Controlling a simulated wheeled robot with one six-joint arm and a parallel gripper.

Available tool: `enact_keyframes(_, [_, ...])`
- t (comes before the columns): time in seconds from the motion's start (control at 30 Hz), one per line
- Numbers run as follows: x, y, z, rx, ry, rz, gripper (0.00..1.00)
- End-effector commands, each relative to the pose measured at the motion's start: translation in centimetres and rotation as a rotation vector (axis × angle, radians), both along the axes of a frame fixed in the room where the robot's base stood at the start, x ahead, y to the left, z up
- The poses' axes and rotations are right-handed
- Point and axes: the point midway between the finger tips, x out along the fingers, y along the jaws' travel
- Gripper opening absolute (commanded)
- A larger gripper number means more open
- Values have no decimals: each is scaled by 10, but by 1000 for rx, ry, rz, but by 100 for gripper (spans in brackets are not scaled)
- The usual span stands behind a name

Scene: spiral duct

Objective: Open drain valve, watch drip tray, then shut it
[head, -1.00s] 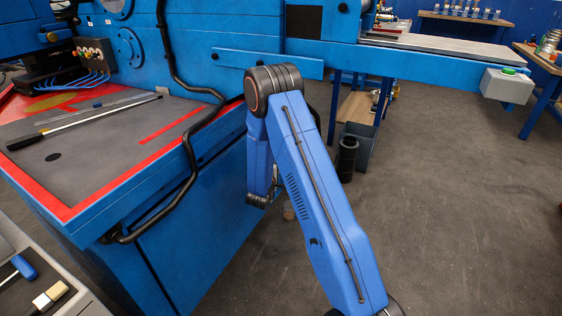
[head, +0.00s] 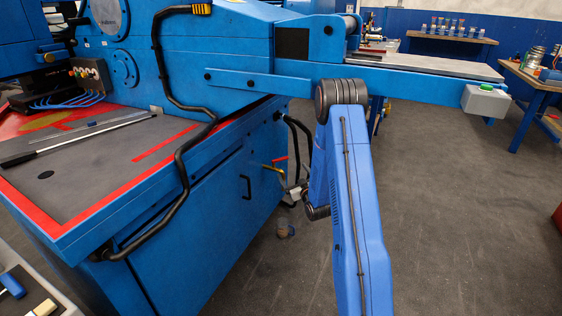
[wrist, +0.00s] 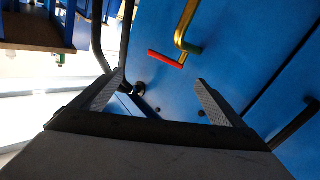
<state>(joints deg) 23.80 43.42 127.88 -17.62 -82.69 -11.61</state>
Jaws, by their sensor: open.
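The drain valve's red lever (head: 280,160) shows on the blue cabinet's end, beside a brass pipe (head: 271,168). In the wrist view the red lever (wrist: 166,58) lies across the brass pipe (wrist: 185,22), which bends against the blue panel. My gripper (wrist: 159,77) is open and empty, its two ribbed fingers spread below the lever in the picture and apart from it.
A black hose (head: 181,150) runs down the cabinet's front corner. A black door handle (head: 246,187) sticks out left of the valve. Black hoses (head: 299,130) hang at the cabinet's right end. Open grey floor (head: 450,220) lies to the right.

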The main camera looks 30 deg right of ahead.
Motion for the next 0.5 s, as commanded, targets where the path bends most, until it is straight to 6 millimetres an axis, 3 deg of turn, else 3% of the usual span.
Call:
enact_keyframes(0.27, [-20, -6, -3, 231, 3, 112, 93])
enact_keyframes(0.5, [-8, -5, -4, 251, 5, 125, 93])
